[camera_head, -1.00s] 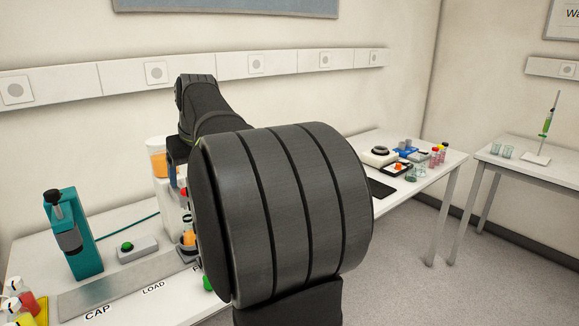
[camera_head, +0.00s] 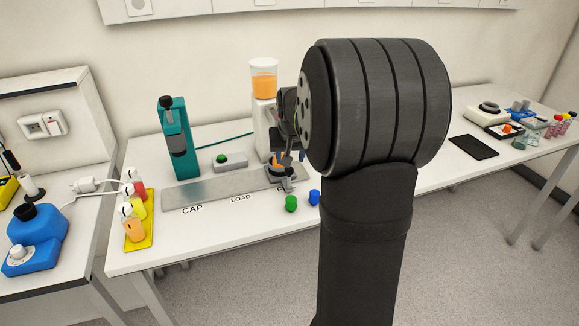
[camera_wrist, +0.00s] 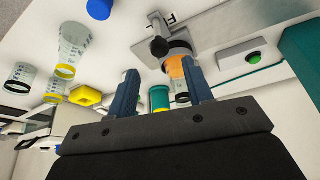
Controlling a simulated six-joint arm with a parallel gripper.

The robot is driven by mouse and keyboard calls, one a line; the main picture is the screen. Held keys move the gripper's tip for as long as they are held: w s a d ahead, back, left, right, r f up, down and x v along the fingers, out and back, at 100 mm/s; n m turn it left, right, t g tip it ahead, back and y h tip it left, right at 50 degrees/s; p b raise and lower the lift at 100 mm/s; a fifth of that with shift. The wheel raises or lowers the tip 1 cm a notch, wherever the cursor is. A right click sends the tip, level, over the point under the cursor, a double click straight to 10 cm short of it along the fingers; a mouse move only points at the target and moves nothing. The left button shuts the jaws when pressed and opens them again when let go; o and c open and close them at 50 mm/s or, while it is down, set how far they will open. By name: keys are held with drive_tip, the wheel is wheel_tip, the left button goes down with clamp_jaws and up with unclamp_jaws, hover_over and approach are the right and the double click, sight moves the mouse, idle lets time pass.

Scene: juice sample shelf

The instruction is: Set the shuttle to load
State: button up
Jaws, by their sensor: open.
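The shuttle (camera_head: 284,174) sits at the right end of the metal rail (camera_head: 215,188), right of the LOAD label (camera_head: 241,198) and in front of the dispenser. It carries an orange-filled vessel (camera_head: 281,161). In the wrist view the shuttle's grey knob (camera_wrist: 159,46) and the orange vessel (camera_wrist: 175,66) show just beyond my gripper (camera_wrist: 161,86). My gripper is open, its blue fingers apart with nothing clearly held. In the head view my arm hides part of the dispenser and most of the gripper. Whether a finger touches the shuttle I cannot tell.
The dispenser (camera_head: 263,85) holds orange juice behind the shuttle. A teal press (camera_head: 178,140) and a green button box (camera_head: 230,161) stand behind the rail. Green (camera_head: 291,203) and blue (camera_head: 314,197) caps lie in front. A yellow tray (camera_head: 139,242) holds bottles at left.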

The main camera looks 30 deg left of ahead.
sight(289, 170)
drive_tip(key=x, duration=0.6)
drive_tip(key=shift+c, duration=0.5)
clamp_jaws()
